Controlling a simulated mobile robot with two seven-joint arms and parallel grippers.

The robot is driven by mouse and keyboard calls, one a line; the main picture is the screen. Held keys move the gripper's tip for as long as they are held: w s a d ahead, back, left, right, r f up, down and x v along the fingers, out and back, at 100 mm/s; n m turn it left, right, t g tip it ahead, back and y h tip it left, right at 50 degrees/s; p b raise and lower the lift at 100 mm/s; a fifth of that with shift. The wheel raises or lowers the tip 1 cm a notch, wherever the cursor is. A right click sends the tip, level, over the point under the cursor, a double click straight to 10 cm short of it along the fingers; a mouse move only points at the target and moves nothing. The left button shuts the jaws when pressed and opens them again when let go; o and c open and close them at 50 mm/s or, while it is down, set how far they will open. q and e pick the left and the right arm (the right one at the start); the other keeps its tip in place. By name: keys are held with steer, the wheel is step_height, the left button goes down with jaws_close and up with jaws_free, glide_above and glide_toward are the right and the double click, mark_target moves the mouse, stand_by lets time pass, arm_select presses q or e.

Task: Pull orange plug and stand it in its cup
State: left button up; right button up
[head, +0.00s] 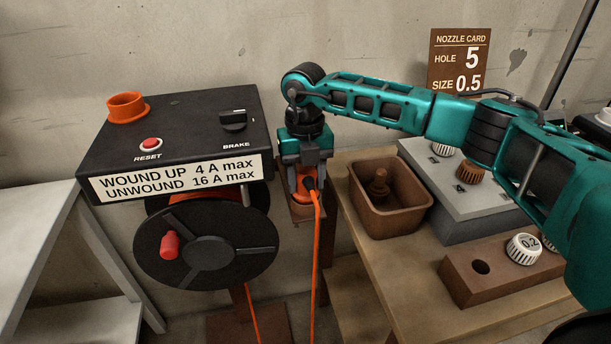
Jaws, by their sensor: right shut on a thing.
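The orange plug (301,194), with a black cable end and an orange cable hanging down from it, is just right of the black reel box. My right gripper (304,178) points down over it and is shut on it; the fingers hide part of the plug. A brown holder (304,214) shows around and below the plug. I cannot tell whether the plug is seated in it or clear of it. An orange cup (127,107) stands empty-looking on the box's top left. My left gripper is not in view.
The reel box (190,122) has a red reset button (150,145), brake knob (234,119) and cable drum (206,243). At right, a wooden table (367,282) bears a brown bin (391,215), a grey nozzle block (452,219) and a brown block (477,281). A grey shelf (38,238) stands left.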

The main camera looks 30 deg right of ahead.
steer(key=o, duration=1.8)
steer(key=shift+r+p, duration=3)
steer(key=shift+r, duration=0.8)
